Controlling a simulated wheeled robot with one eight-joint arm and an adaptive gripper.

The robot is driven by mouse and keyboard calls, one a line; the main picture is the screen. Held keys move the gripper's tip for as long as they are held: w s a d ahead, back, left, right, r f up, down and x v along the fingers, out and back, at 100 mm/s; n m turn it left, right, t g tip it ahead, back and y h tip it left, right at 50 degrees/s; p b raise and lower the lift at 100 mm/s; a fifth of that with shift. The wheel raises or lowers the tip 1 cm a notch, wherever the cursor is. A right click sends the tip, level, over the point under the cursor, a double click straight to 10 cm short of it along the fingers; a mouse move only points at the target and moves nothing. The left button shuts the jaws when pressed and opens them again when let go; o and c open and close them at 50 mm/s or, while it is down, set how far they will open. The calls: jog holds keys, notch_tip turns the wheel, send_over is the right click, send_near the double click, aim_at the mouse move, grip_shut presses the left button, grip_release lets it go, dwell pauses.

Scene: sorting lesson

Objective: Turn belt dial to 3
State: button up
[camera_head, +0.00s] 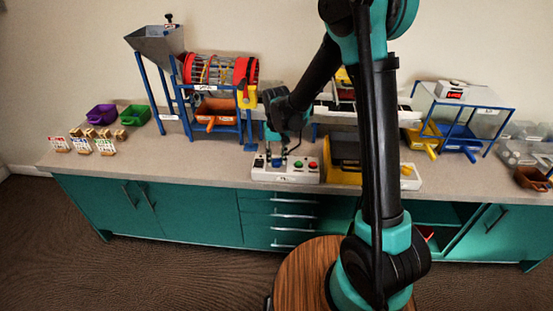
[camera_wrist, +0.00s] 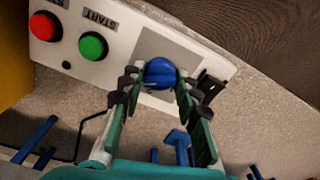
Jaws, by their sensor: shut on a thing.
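The blue belt dial (camera_wrist: 160,72) sits on a grey panel of the white control box (camera_wrist: 120,62), which also stands at the bench's front edge in the head view (camera_head: 285,176). My gripper (camera_wrist: 160,82) is shut on the dial, one finger on each side of it. In the head view my gripper (camera_head: 276,158) points down at the box's left part and mostly hides the dial. The dial's numbers and pointer cannot be read. A green START button (camera_wrist: 93,46) and a red button (camera_wrist: 45,26) are beside it on the box.
A drum sorter (camera_head: 215,70) with an orange bin (camera_head: 217,108) stands behind left. A yellow and black machine part (camera_head: 344,155) is close right of the box. Purple (camera_head: 102,114) and green (camera_head: 135,115) bins are far left. Bare bench lies left of the box.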

aim_at(277, 159)
jog(key=o, duration=1.1)
jog(key=shift+o, duration=0.2)
notch_tip(277, 159, up, 12)
jog(key=shift+d, duration=0.1)
jog(key=s+d+f+m+t, duration=0.1)
jog(key=s+d+f+t, duration=0.1)
jog(key=s+d, duration=0.7)
jog(key=s+d+f+m+t, duration=0.1)
jog(key=s+d+f, duration=0.4)
jog(key=s+d, duration=0.5)
jog(key=d+t, duration=0.1)
jog(key=d, duration=0.3)
jog(key=shift+d, duration=0.2)
